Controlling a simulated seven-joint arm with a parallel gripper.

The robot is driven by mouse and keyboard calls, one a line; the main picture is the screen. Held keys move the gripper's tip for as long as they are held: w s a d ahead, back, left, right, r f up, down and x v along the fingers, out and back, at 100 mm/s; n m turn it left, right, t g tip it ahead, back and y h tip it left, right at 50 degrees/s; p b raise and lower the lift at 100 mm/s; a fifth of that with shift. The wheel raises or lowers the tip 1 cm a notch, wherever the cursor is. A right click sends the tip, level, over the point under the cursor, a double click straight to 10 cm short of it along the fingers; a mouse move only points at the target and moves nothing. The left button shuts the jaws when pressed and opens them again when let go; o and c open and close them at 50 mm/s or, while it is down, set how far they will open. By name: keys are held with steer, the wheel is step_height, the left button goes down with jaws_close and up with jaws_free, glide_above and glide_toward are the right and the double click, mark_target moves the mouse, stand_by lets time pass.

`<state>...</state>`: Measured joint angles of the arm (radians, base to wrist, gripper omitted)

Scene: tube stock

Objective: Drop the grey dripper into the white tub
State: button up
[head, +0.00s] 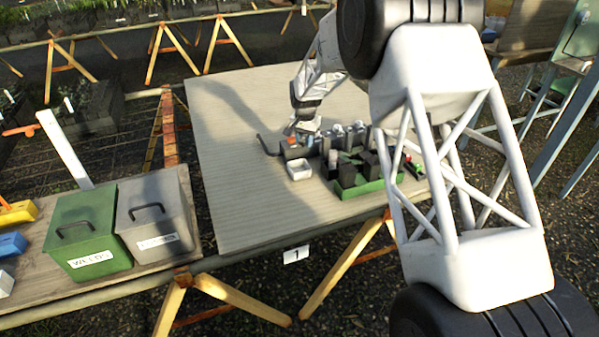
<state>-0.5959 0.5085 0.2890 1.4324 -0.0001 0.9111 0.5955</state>
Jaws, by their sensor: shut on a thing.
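My gripper (305,122) is at the far side of the table's cluster of objects, small in the head view. It is shut on a small pale grey piece, which looks like the grey dripper (309,127); its shape is hard to make out. The white tub (299,172) is a small open square box on the table, nearer the camera and slightly left of the gripper. The gripper is beyond the tub, not over it as far as I can tell.
A dark block with a hooked handle (268,147) lies behind the tub. To the right are dark racks and a green tray (362,188) with black blocks. The wooden table (235,205) is clear at left. Green (85,235) and grey (155,218) lidded bins stand further left.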

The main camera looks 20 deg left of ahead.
steer(key=shift+f, duration=2.85)
steer(key=o, duration=1)
steer(key=shift+c, duration=0.2)
steer(key=shift+r, duration=0.1)
steer(key=shift+r, duration=3.8)
